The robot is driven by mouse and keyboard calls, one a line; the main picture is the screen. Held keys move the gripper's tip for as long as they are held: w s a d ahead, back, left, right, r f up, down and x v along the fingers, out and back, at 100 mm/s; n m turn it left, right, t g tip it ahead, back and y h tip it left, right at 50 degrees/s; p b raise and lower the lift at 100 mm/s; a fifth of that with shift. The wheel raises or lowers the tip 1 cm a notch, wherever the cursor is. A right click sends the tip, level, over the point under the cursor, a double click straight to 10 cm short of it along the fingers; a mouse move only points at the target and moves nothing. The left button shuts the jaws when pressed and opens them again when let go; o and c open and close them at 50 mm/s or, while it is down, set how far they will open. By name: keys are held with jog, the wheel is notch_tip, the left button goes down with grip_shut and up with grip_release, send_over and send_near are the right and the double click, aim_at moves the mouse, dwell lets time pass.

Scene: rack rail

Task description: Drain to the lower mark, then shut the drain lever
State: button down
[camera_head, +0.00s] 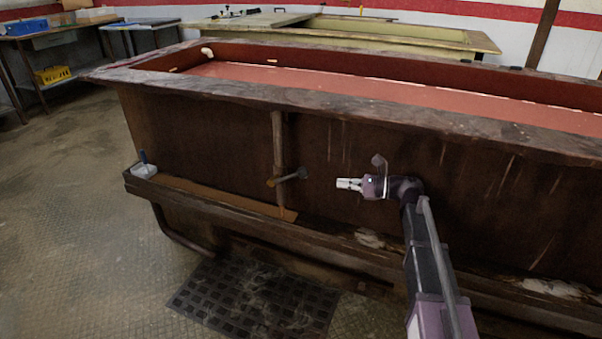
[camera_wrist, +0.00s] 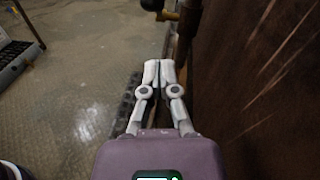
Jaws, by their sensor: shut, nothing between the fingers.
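The long brown tank (camera_head: 220,135) holds reddish liquid (camera_head: 300,82), with its surface below the rim. Pale marks (camera_head: 272,61) show on the inner wall; I cannot tell which is the lower one. The drain lever (camera_head: 290,177) is a short dark handle on the tank's front, beside a vertical pipe (camera_head: 278,140), pointing right and slightly up. In the wrist view, part of a lever or pipe fitting (camera_wrist: 160,8) shows at the top. My gripper (camera_head: 340,184) is shut and empty, pointing left, a short gap right of the lever. Its fingertips (camera_wrist: 158,66) meet in the wrist view.
A ledge (camera_head: 210,197) runs along the tank's lower front, with a small white item (camera_head: 144,169) at its left end. A dark grate mat (camera_head: 250,300) lies on the floor. A workbench with a yellow crate (camera_head: 52,75) stands far left. Left floor is open.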

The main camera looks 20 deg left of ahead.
aim_at(299, 172)
jog(key=shift+a, duration=0.2)
jog(key=a, duration=0.4)
jog(key=a+r+p, duration=0.1)
jog(key=a, duration=0.2)
jog(key=s+a, duration=0.1)
jog(key=a, duration=0.3)
jog(key=shift+a+r, duration=0.15)
jog(key=shift+a, duration=0.2)
jog(key=shift+a+r+p, duration=0.35)
jog(key=shift+a+p, duration=0.15)
jog(key=shift+a, duration=0.05)
jog(key=shift+a+r+p, duration=0.55)
jog(key=shift+r, duration=0.05)
jog(key=shift+f, duration=0.1)
